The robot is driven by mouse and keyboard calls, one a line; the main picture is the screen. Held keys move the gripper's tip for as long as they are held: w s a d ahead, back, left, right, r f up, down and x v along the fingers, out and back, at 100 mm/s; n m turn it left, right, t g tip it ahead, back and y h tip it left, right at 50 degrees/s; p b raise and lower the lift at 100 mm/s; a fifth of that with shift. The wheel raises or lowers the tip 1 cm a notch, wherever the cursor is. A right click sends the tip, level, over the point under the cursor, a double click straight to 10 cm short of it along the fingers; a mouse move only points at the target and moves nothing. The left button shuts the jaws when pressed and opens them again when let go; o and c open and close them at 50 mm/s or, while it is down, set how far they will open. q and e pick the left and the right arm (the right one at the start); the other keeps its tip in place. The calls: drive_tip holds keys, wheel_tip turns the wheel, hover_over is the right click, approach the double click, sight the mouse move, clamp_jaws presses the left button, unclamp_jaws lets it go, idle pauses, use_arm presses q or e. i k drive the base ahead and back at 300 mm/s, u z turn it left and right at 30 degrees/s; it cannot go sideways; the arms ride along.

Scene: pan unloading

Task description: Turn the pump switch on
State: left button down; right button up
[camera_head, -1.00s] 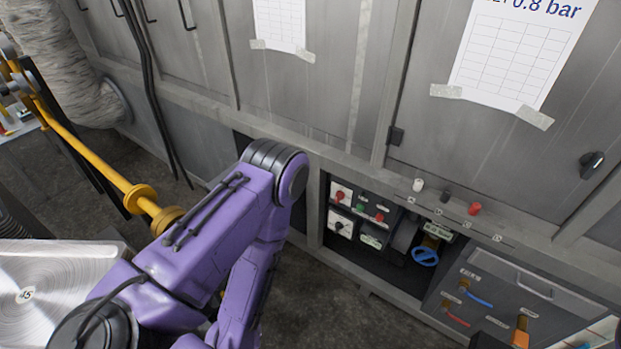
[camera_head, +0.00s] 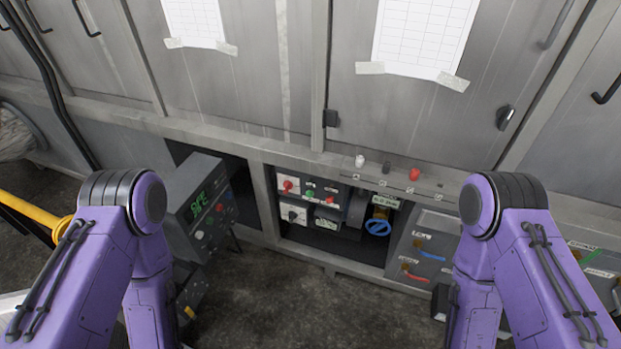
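A recessed control panel sits low in the grey cabinet, in the middle of the head view. It holds a red rotary switch (camera_head: 288,185) on a white plate and a black rotary switch (camera_head: 292,215) on a white plate below it. A green button (camera_head: 309,193) and a red button (camera_head: 329,200) are to their right. The labels are too small to read, so I cannot tell which is the pump switch. My two purple arms stand at the left and right, bent downward, apart from the panel. Neither gripper shows.
A dark box with a green display (camera_head: 198,207) stands left of the panel. A blue handwheel (camera_head: 377,227) and a grey unit with blue and red handles (camera_head: 425,240) are to its right. White, black and red knobs line the ledge (camera_head: 440,184). Floor (camera_head: 290,300) between my arms is clear.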

sight(289, 185)
drive_tip(key=u, duration=0.5)
drive_tip(key=k, duration=1.1)
drive_tip(key=z, duration=0.6)
drive_tip(key=i, duration=1.4)
drive_tip(key=u, duration=0.15)
